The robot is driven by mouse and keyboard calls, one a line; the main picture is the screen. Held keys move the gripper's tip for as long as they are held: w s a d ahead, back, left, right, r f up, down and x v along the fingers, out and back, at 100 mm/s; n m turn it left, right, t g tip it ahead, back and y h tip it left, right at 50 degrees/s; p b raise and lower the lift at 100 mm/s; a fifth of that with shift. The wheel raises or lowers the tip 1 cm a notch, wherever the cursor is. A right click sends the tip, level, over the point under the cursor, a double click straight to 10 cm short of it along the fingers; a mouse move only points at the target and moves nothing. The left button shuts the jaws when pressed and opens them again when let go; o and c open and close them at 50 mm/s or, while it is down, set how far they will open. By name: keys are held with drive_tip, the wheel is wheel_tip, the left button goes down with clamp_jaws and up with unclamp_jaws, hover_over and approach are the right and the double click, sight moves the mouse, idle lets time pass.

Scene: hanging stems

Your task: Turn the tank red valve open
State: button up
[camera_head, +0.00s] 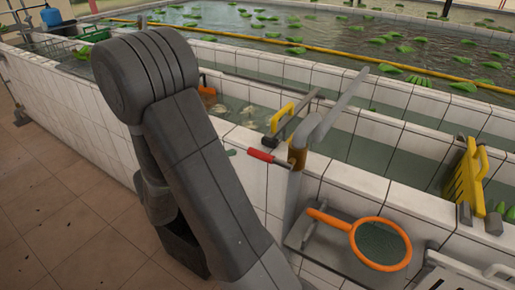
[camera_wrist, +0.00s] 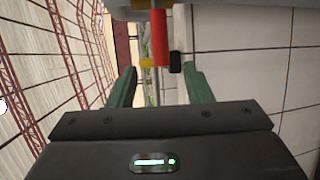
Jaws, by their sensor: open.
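The red valve handle (camera_head: 265,156) sticks out to the left from a brass valve body (camera_head: 297,157) on a grey pipe at the tank wall. In the wrist view the red handle (camera_wrist: 160,38) lies ahead of my gripper (camera_wrist: 160,75), in line with the gap between its two green fingers. The fingers are open and hold nothing; the handle looks beyond their tips, with no clear contact. In the head view my dark arm hides most of the gripper; a small green tip shows left of the red handle.
An orange-rimmed net (camera_head: 381,244) lies on a grey ledge below the pipe, to the right. A yellow-handled tool (camera_head: 281,119) rests on the wall behind the handle. White tiled tank walls (camera_head: 395,200) stand close by. The tiled floor (camera_head: 60,195) is clear at left.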

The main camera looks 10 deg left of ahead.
sight(269, 159)
drive_tip(key=p+x, duration=0.3)
drive_tip(key=x, duration=1)
drive_tip(key=shift+d, duration=0.3)
drive_tip(key=shift+f, duration=0.15)
clamp_jaws()
